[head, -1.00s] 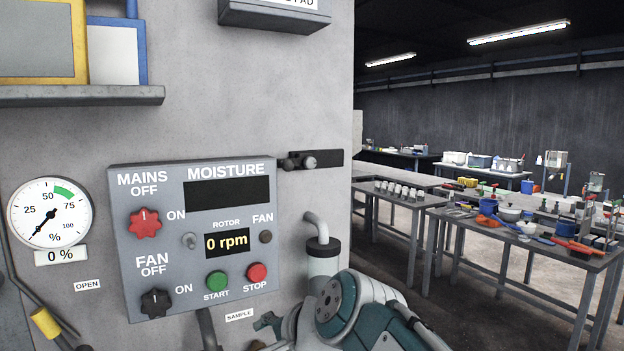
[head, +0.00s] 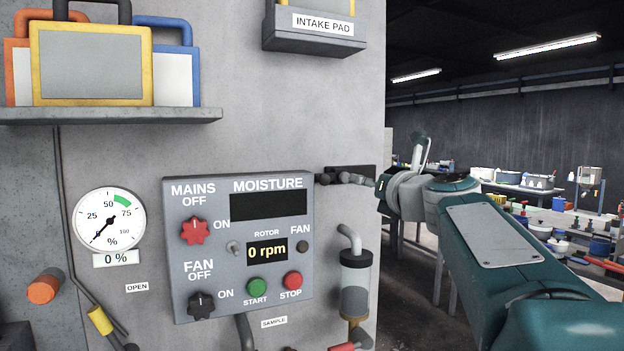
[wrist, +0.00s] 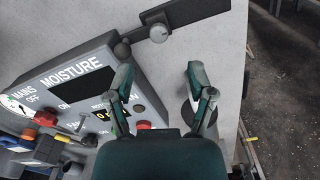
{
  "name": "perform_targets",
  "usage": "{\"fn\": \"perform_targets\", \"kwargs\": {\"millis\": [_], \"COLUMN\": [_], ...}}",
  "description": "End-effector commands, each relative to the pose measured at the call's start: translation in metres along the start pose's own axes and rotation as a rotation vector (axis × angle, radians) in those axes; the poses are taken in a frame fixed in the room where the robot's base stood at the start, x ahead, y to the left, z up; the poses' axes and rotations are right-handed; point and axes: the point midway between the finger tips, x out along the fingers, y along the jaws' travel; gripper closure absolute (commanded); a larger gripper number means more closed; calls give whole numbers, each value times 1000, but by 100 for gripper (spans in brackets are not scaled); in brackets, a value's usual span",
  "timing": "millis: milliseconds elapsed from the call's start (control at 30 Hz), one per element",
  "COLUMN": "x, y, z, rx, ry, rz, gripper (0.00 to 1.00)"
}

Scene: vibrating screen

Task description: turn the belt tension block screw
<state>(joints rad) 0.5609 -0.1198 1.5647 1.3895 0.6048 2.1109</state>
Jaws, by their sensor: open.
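The belt tension block (head: 360,171) is a dark bar on the grey machine wall, right of the control panel's top corner. Its small round metal screw (head: 345,177) sits on the bar and is partly crowded by my gripper (head: 376,183). In the wrist view the screw (wrist: 158,32) shows clear at the top centre, on the dark bar (wrist: 200,17). My gripper (wrist: 159,82) is open and empty there. Its two teal fingers stand apart in front of the wall, below the screw in the picture, and do not hold it.
The control panel (head: 170,250) is left of the block, with a dark ball (head: 322,179) by its corner. A clear sample cylinder (head: 355,287) with a bent pipe stands below. A shelf (head: 110,115) and the intake pad box (head: 322,40) are above. Benches stand behind at right.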

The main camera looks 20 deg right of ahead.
Motion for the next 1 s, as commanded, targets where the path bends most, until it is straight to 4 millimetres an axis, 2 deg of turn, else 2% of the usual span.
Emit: {"fn": "perform_targets", "kwargs": {"millis": [33,200,400,600,833,867,900,967,1000], "x": [12,43,72,83,83,83,83,83,83], "y": [1,3,3,3,3,3,3,3,3], "z": [-1,-2,-2,-1,-1,-1,-1,-1,-1], "rx": [0,-4,-5,-6,-6,-6,-6,-6,-6], "ry": [3,4,3,1,1,1,1,2,2], "rz": [3,3,3,1,1,1,1,1,1], "gripper": [30,30,30,30,30,39,57,84,100]}}
